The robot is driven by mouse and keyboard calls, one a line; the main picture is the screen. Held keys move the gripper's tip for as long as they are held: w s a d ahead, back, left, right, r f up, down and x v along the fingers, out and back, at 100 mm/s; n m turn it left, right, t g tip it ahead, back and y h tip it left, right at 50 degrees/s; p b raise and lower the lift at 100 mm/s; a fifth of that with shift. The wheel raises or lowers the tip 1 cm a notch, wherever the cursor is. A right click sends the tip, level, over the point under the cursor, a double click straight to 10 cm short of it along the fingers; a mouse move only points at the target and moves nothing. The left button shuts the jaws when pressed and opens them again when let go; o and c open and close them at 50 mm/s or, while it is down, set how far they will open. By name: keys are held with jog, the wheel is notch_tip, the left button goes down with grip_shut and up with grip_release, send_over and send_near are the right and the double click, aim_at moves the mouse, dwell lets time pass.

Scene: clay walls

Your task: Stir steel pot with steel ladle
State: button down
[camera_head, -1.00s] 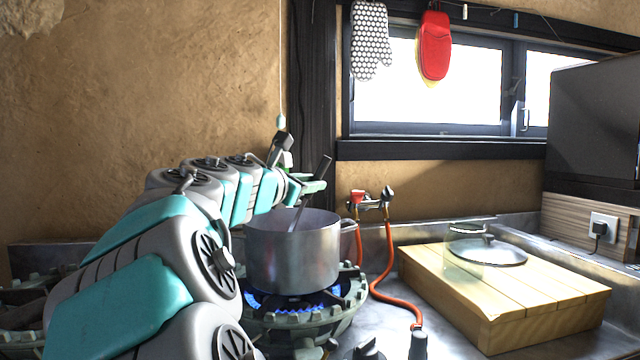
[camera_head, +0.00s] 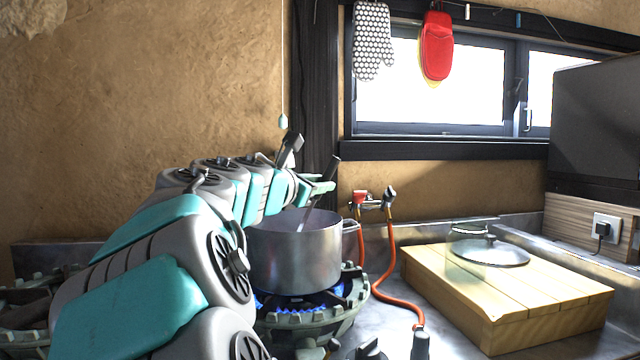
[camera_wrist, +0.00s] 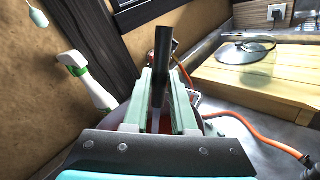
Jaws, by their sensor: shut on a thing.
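The steel pot (camera_head: 296,258) stands on a lit gas burner, with blue flame showing beneath it. My gripper (camera_head: 320,187) is above the pot's back rim. It is shut on the steel ladle (camera_head: 334,168), whose dark handle end sticks up above the fingers. The ladle's shaft slants down into the pot; its bowl is hidden inside. In the wrist view the ladle's black handle (camera_wrist: 162,62) rises between the two green fingers of my gripper (camera_wrist: 158,85). Only a little of the pot shows behind the fingers there.
A wooden board (camera_head: 500,290) with a glass lid (camera_head: 490,250) is to the right. An orange gas hose (camera_head: 382,290) runs between pot and board. A white and green bottle (camera_wrist: 88,82) stands left of my gripper in the wrist view. A wall is behind.

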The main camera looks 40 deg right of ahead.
jog(key=shift+r, duration=0.1)
jog(key=shift+s+d+r, duration=0.1)
jog(key=shift+s+r, duration=0.05)
jog(key=shift+r, duration=0.3)
jog(key=shift+s+d+r, duration=0.1)
jog(key=shift+s+r, duration=0.05)
jog(key=shift+r, duration=0.25)
jog(key=s+d+r, duration=0.2)
jog(key=s+r, duration=0.2)
jog(key=r, duration=0.7)
jog(key=shift+s+d, duration=0.15)
jog(key=shift+s, duration=0.05)
jog(key=shift+r, duration=0.15)
dwell(0.9)
notch_tip(320, 180, up, 5)
jog(key=shift+w+f, duration=0.1)
dwell(0.4)
